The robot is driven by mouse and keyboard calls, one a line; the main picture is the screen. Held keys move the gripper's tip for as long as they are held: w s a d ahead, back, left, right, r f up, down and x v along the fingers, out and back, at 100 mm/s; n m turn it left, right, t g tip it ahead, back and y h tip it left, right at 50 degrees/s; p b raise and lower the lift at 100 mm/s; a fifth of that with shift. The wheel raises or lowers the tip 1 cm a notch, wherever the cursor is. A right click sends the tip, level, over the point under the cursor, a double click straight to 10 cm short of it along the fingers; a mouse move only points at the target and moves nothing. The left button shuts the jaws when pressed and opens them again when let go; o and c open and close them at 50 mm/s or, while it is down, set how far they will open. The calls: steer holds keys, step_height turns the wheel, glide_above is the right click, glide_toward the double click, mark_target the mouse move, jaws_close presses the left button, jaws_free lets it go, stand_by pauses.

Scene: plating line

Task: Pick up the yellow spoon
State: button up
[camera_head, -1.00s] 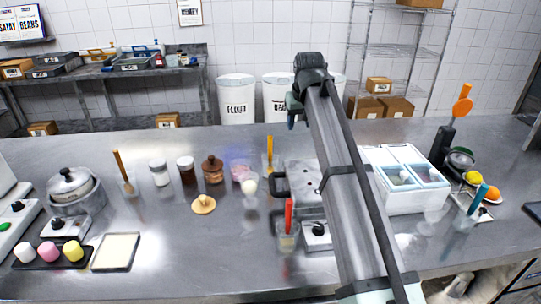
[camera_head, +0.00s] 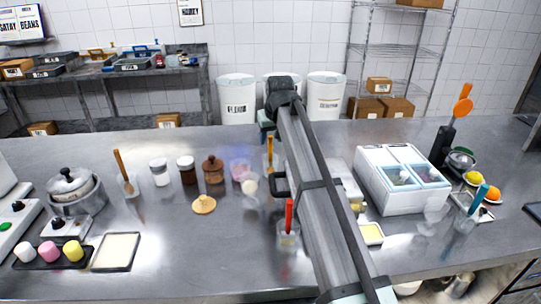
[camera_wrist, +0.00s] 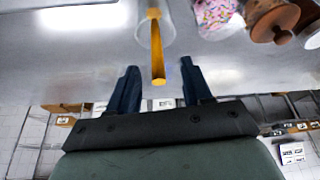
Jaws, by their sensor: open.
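The yellow spoon (camera_head: 270,150) stands upright in a clear cup (camera_head: 272,168) toward the back middle of the steel counter. In the wrist view the spoon (camera_wrist: 157,50) rises from the clear cup (camera_wrist: 148,28), its handle end pointing toward the gap between my fingers. My gripper (camera_wrist: 156,84) is open and empty, one finger on each side of the line of the spoon. In the head view my gripper (camera_head: 266,130) is at the counter's back edge, close to the spoon, and its fingers are partly hidden by my wrist.
A red-handled utensil (camera_head: 289,215) stands in a cup nearer the front. A pink sprinkle cup (camera_head: 240,169) and a brown lidded jar (camera_head: 213,170) stand left of the spoon. A white divided cooler (camera_head: 395,200) is to the right. My arm hides part of the counter.

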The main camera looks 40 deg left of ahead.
mark_target(270, 144)
steer(key=shift+w+a+x, duration=0.1)
steer(key=shift+w+x, duration=0.1)
steer(key=shift+x, duration=1.15)
steer(key=shift+w+a+x, duration=0.15)
steer(key=shift+w+x, duration=0.05)
steer(key=shift+x, duration=1.1)
steer(key=shift+r, duration=0.15)
steer(key=shift+c, duration=0.2)
jaws_close()
